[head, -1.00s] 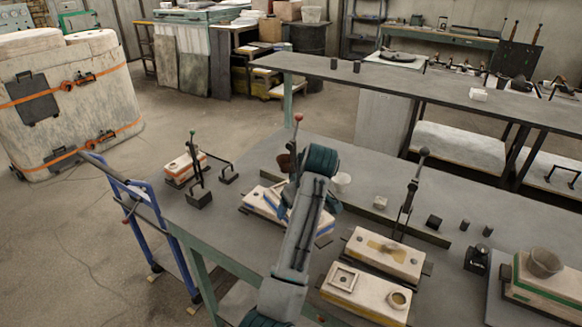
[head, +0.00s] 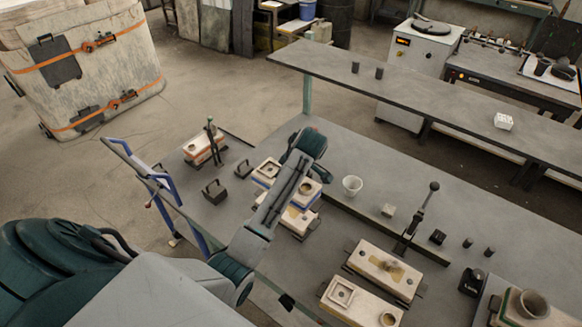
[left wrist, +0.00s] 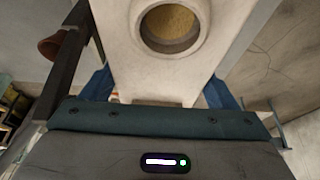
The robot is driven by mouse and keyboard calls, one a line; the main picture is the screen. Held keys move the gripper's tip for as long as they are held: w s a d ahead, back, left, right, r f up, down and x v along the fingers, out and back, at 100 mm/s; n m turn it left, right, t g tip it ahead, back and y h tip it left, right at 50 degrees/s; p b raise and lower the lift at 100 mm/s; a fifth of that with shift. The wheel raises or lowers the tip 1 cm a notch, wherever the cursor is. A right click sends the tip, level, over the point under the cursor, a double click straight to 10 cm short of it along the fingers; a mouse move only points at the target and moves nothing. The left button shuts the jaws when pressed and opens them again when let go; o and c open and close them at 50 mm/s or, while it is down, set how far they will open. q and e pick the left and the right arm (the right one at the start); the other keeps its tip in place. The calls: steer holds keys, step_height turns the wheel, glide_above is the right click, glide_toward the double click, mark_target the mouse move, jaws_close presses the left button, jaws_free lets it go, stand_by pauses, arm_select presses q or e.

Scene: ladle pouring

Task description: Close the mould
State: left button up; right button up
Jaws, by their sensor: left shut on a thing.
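My left gripper (head: 318,172) is shut on a cream mould half (head: 308,188), which has a square recess at one end and a round hole at the other. In the left wrist view the held half (left wrist: 140,75) lies between the blue fingers, with yellow showing through its hole. My right gripper is not in view.
Another mould half with a yellow cavity (head: 385,267) and a matching half (head: 360,302) lie at the front. A black lever clamp (head: 418,222), a white cup (head: 352,185) and small black blocks stand nearby. A blue trolley frame (head: 140,165) is at the table's left end.

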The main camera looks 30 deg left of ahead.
arm_select(q)
steer(key=shift+a, duration=0.1)
steer(key=shift+f, duration=0.75)
step_height(320, 180, down, 2)
steer(key=shift+f, duration=1.95)
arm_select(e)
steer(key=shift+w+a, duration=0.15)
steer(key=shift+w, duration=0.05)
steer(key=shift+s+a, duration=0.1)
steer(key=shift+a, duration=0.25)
arm_select(q)
steer(key=shift+f, duration=0.1)
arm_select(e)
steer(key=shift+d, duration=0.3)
